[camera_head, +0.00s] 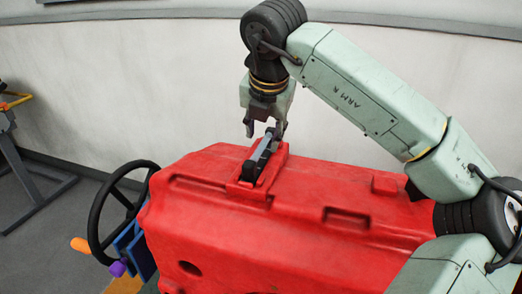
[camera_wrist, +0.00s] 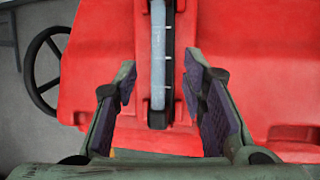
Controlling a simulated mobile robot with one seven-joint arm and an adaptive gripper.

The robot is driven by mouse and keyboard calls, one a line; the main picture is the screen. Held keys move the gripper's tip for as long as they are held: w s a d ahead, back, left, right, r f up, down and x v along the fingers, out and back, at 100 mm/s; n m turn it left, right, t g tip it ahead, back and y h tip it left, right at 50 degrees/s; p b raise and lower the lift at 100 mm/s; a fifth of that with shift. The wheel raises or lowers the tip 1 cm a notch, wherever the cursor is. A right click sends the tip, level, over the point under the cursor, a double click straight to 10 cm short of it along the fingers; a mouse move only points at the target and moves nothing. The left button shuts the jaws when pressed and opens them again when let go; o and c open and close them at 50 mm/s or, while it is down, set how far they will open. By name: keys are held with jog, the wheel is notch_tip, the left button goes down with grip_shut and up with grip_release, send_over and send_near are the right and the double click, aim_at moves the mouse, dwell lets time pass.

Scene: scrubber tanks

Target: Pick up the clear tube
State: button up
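The clear tube (camera_wrist: 158,55) is a pale blue-grey stick with white marks along its side. It lies along a black holder on top of the red tank (camera_head: 310,190). In the head view the tube (camera_head: 262,150) slopes on a raised red block. My gripper (camera_wrist: 165,105) is open, with its purple-padded fingers apart on either side of the tube's lower end in the wrist view. In the head view my gripper (camera_head: 265,130) hangs over the upper end of the tube. I cannot tell how much height separates the fingers from it.
A black steering wheel (camera_head: 115,210) stands left of the tank, with an orange knob (camera_head: 81,244) and a purple knob (camera_head: 118,268) beside it. A grey metal stand (camera_head: 30,180) is at the far left. A pale wall (camera_head: 130,85) rises behind.

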aim_at(261, 146)
jog(key=p+x, duration=0.1)
jog(key=x, duration=0.3)
jog(key=shift+w+a+f, duration=0.1)
jog(key=shift+a+f, duration=0.1)
jog(key=shift+f, duration=0.2)
grip_shut()
